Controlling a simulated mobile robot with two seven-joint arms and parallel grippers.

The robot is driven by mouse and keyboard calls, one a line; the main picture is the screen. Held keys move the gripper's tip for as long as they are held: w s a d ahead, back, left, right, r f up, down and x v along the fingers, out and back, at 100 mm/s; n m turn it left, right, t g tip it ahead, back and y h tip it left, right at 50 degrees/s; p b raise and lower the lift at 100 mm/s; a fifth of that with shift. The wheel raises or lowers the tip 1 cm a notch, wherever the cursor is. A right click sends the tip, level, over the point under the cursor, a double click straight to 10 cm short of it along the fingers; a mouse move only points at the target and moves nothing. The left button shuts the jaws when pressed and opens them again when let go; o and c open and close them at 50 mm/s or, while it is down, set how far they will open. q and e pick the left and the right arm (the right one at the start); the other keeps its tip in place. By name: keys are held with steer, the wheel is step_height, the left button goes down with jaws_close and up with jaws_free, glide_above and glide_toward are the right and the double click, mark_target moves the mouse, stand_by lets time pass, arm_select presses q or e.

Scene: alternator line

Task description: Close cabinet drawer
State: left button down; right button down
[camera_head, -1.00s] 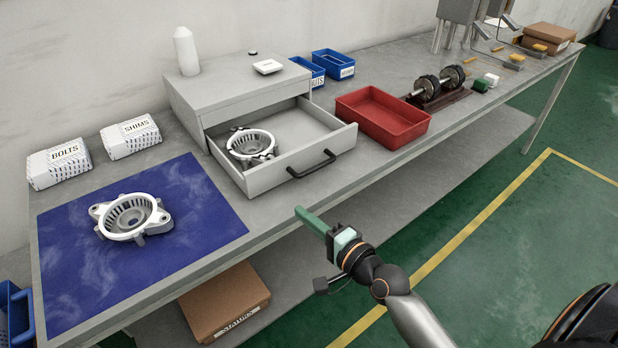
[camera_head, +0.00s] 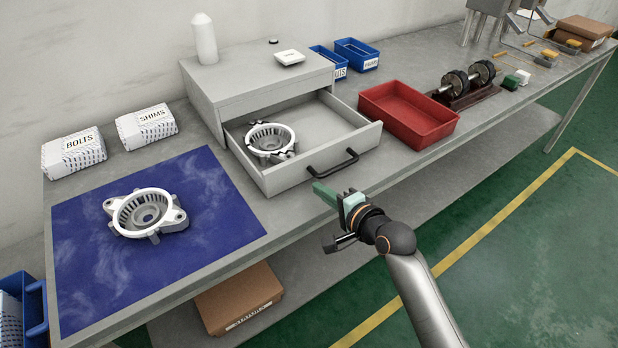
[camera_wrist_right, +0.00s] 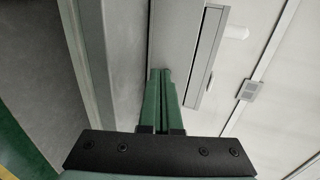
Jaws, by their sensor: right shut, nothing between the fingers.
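The grey cabinet (camera_head: 262,97) stands on the bench. Its drawer (camera_head: 284,178) is pulled out toward the front, with a black bar handle (camera_head: 334,164) on its face. A metal alternator housing (camera_head: 269,143) lies inside the drawer at its left. My right gripper (camera_head: 320,190) is shut and empty, with green fingers, just in front of the drawer face below the handle; I cannot tell whether it touches. In the right wrist view the shut fingers (camera_wrist_right: 163,88) point at a grey surface. My left gripper is not in view.
A red tray (camera_head: 408,113) stands right of the drawer. A second housing (camera_head: 146,213) lies on the blue mat (camera_head: 225,205) at left. Boxes of bolts (camera_head: 73,152) and shims (camera_head: 146,127) stand behind the mat. A bottle (camera_head: 204,40) stands on the cabinet.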

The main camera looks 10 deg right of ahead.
mark_target(300, 172)
steer(key=shift+r+x, duration=0.15)
steer(key=shift+x, duration=0.75)
steer(key=shift+r+x, duration=0.2)
steer(key=shift+x, duration=0.7)
steer(key=shift+r+x, duration=0.15)
steer(key=shift+x, duration=0.75)
steer(key=shift+w, duration=0.1)
steer(key=shift+w, duration=0.1)
